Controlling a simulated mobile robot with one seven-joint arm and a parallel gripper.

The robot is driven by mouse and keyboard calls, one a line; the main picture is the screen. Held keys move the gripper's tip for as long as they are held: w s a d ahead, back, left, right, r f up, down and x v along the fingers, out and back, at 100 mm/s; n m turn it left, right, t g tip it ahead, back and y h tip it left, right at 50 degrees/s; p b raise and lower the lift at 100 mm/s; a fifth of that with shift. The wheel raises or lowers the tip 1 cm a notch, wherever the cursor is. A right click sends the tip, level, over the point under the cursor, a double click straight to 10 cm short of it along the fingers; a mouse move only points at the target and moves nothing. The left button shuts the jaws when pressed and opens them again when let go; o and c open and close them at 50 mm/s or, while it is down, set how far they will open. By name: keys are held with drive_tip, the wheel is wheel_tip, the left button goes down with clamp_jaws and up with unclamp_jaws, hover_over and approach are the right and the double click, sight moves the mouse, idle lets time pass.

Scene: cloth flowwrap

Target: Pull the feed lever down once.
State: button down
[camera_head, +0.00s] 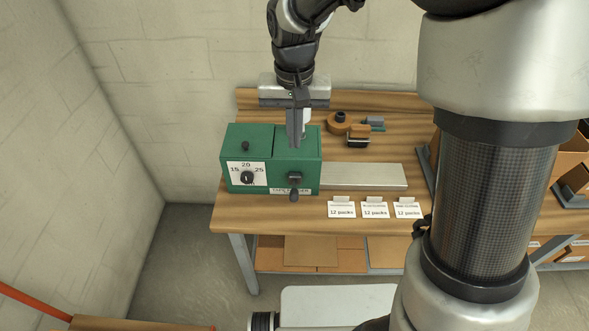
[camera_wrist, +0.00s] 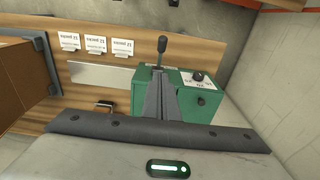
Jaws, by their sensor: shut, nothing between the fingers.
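The green feed machine (camera_head: 271,160) stands at the left end of the wooden bench. Its feed lever (camera_head: 294,187) is on the front face at the right, a dark handle whose knob end points down in the head view. The lever (camera_wrist: 161,48) also shows beyond my fingertips in the wrist view, sticking out from the green box (camera_wrist: 203,101). My gripper (camera_head: 296,143) is shut and empty, pointing down over the top of the box, behind the lever. In the wrist view the closed fingers (camera_wrist: 161,74) overlap the lever's base, so contact there cannot be told.
A dial (camera_head: 247,177) marked 15, 20, 25 and a small black knob (camera_head: 245,146) are on the machine. A metal plate (camera_head: 363,176) lies to its right, with labelled cards (camera_head: 375,208) in front. A tape dispenser (camera_head: 340,124) sits behind. Brown boxes (camera_head: 567,150) stand far right.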

hover_over(295, 190)
drive_tip(key=w, duration=0.2)
drive_tip(key=f, duration=1)
drive_tip(key=shift+s, duration=0.25)
drive_tip(key=shift+s+f, duration=0.3)
drive_tip(key=shift+f, duration=0.25)
drive_tip(key=shift+s+f, duration=0.25)
drive_tip(key=shift+f, duration=0.25)
drive_tip(key=shift+s+f, duration=0.35)
drive_tip(key=shift+f, duration=0.3)
drive_tip(key=shift+f, duration=0.15)
